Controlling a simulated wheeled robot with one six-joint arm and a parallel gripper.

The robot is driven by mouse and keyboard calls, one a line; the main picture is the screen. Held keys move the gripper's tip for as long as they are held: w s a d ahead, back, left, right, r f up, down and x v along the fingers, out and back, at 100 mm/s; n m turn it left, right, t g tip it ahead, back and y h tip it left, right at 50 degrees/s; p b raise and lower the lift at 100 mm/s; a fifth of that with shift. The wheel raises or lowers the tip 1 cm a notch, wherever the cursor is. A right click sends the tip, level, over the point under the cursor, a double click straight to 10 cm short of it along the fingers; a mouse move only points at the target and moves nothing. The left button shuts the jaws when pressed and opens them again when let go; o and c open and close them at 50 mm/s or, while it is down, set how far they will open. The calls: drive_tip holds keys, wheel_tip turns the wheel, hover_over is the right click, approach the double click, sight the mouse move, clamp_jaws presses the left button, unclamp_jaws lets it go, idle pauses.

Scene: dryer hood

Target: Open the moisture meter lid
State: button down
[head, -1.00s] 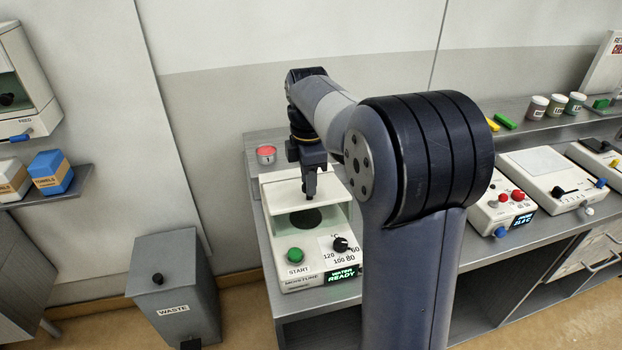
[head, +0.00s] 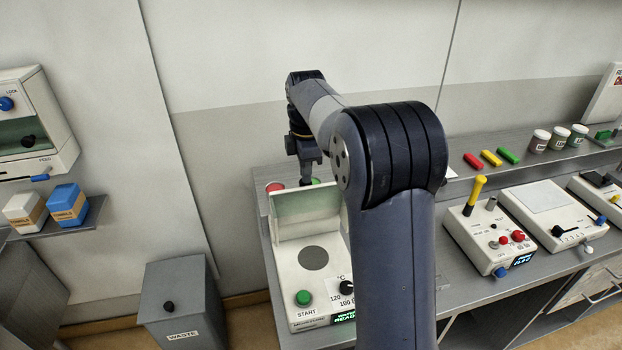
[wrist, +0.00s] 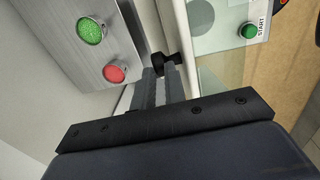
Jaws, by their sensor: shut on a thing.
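The moisture meter (head: 284,262) is a white box on the bench with a green START button (head: 303,297) and a dark round plate (head: 313,258). Its lid (head: 306,204), a greenish clear panel with white edges, stands raised at the back, exposing the plate. My gripper (head: 306,181) is behind the lid's upper edge, its fingertips partly hidden there. In the wrist view my gripper (wrist: 163,77) is shut on the lid's black knob (wrist: 168,62). The lid's clear panel (wrist: 212,45) shows to the right of the knob.
A grey waste bin (head: 178,300) is left of the bench. Another instrument with a yellow lever (head: 479,190) stands to the right. My arm hides part of the bench.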

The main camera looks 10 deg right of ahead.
drive_tip(key=shift+g, duration=0.4)
drive_tip(key=f, duration=0.4)
drive_tip(key=shift+w, duration=0.3)
drive_tip(key=c, duration=2)
unclamp_jaws()
drive_tip(key=shift+w+f, duration=0.2)
drive_tip(key=shift+w, duration=0.1)
drive_tip(key=shift+o, duration=0.9)
drive_tip(key=r, duration=0.1)
drive_tip(key=w+r, duration=0.1)
drive_tip(key=r, duration=0.1)
drive_tip(key=shift+w+t, duration=0.3)
drive_tip(key=shift+t, duration=0.1)
drive_tip(key=o, duration=0.7)
drive_tip(key=w, duration=0.2)
drive_tip(key=shift+w, duration=1.95)
drive_tip(key=o, duration=0.7)
drive_tip(key=shift+w+r, duration=0.15)
drive_tip(key=shift+w, duration=1.2)
drive_tip(key=w, duration=0.1)
drive_tip(key=w+f, duration=0.1)
drive_tip(key=w, duration=0.1)
drive_tip(key=c, duration=0.7)
drive_tip(key=shift+w+r, duration=0.35)
drive_tip(key=shift+w, duration=0.3)
